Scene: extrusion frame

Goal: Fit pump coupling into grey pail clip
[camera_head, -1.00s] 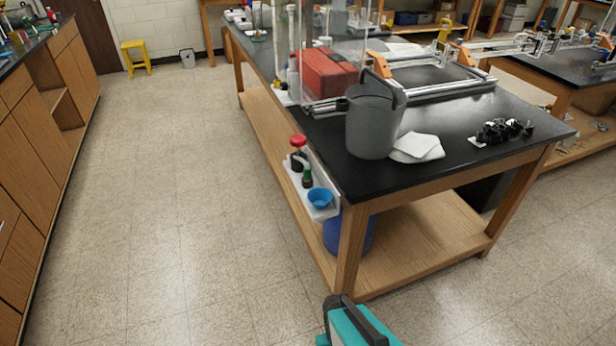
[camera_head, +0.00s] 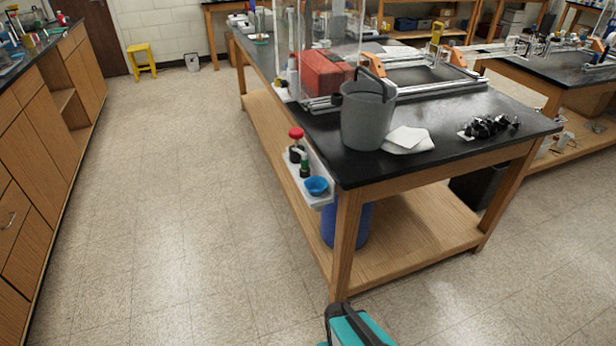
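A grey pail (camera_head: 366,120) stands upright on the near end of the black-topped bench (camera_head: 440,162), with a dark handle above its rim. I cannot make out a separate clip on the pail. Several small black parts (camera_head: 490,127) lie clustered on a small white sheet near the right end of the bench. They are too small to tell whether one is the pump coupling. My gripper is not in view.
White cloths (camera_head: 408,140) lie beside the pail. A red box (camera_head: 322,74) and a metal rail frame stand behind it. A side shelf holds a blue bowl (camera_head: 316,186) and bottles. A teal-and-black object (camera_head: 357,328) shows at the bottom edge. Floor (camera_head: 170,210) on the left is clear.

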